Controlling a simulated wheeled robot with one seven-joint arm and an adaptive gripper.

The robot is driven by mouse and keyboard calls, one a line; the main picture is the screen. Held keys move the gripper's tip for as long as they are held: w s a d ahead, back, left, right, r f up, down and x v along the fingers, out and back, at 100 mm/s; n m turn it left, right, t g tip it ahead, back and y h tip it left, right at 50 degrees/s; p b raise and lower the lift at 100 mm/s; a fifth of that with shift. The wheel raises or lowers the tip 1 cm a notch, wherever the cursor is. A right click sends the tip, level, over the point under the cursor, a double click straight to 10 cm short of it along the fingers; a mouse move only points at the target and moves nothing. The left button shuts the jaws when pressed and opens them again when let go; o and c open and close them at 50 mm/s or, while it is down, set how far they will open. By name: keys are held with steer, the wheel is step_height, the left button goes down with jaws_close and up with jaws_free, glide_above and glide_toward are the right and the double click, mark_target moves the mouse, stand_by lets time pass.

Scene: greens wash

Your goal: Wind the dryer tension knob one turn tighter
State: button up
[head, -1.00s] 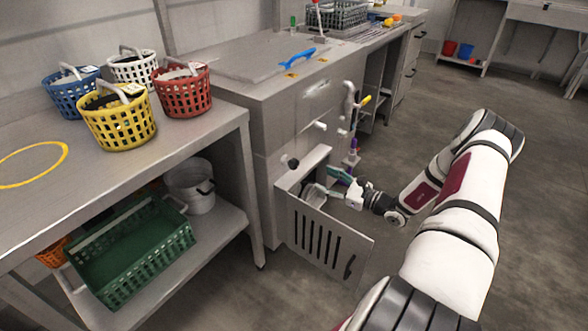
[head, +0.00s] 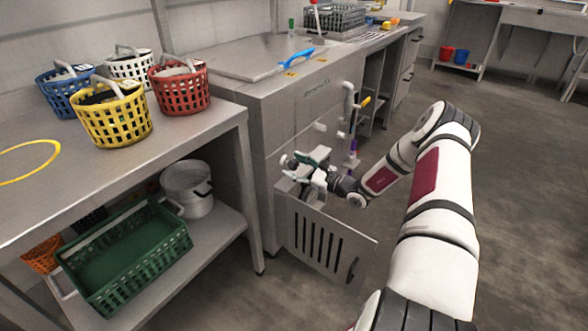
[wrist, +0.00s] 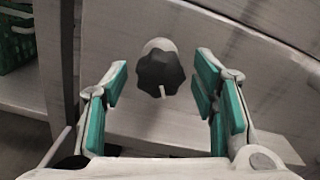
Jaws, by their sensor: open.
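The dryer tension knob (wrist: 161,70) is black and lobed, with a pale mark on its face. It sits on a light round mount on the grey metal front. In the wrist view my gripper (wrist: 162,95) is open, with one teal-padded finger on each side of the knob. Visible gaps separate the pads from the knob, and nothing is held. In the head view my gripper (head: 299,165) is at the machine front, and its fingers partly hide the knob.
A slotted panel (head: 308,238) stands open below my gripper. A pipe (head: 348,105) and bottles are to the right. A steel table (head: 190,135) with several coloured baskets is at left. Open floor (head: 530,190) lies to the right.

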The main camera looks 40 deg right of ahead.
steer(key=shift+w+a, duration=0.15)
steer(key=shift+w, duration=0.25)
steer(key=shift+c, duration=0.3)
steer(key=c, duration=1.1)
